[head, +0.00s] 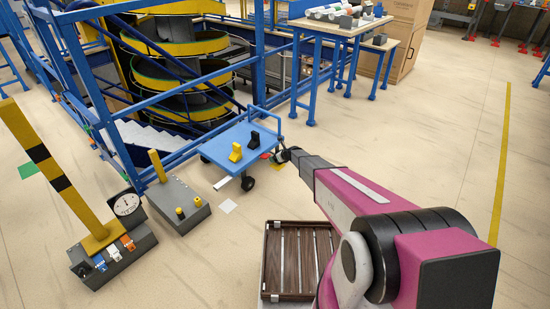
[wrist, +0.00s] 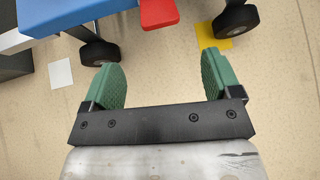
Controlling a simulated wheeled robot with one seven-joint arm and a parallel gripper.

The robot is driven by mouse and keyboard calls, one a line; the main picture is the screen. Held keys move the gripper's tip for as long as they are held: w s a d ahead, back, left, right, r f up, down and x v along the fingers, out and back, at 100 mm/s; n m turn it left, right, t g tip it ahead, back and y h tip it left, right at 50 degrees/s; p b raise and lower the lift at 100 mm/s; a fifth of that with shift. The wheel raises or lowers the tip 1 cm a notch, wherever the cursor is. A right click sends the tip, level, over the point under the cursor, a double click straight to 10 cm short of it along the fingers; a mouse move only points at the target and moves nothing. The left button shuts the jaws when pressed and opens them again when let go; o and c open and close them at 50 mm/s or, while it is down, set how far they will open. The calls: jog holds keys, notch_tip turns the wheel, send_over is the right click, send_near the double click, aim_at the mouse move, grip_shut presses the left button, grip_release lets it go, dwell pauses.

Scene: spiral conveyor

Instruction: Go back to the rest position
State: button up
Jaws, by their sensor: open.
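My gripper (wrist: 161,80) shows in the wrist view with its two green finger pads wide apart and nothing between them. Bare floor lies beyond the pads. In the head view my magenta arm reaches forward from the lower right, and its end is beside the right side of a blue cart (head: 222,149). The fingers are too small to make out there. A yellow piece (head: 235,152) and a black piece (head: 254,140) stand on the cart's top. The cart's blue edge (wrist: 70,14), a red part (wrist: 157,13) and two black wheels also show in the wrist view.
A spiral conveyor (head: 175,48) stands behind blue railings. A grey control box (head: 178,205) and a yellow-black post with a gauge (head: 125,204) are at left. A brown slatted crate (head: 273,262) lies below my arm. A table (head: 341,26) stands behind. Floor at right is clear.

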jog(key=s+d+r+n+g+h, duration=0.2)
jog(key=s+d+r+n, duration=0.5)
jog(key=s, duration=0.8)
jog(key=s+d+r+n+g+h, duration=0.3)
jog(key=s+d+r+n, duration=0.4)
jog(key=s+r+n, duration=0.3)
jog(key=s+d+r+n+g+h, duration=0.2)
jog(key=s+d+r+n, duration=0.6)
jog(key=s+r, duration=0.7)
jog(key=s+n, duration=0.1)
jog(key=s, duration=0.5)
jog(key=shift+s+r+h, duration=0.2)
jog(key=shift+h, duration=0.1)
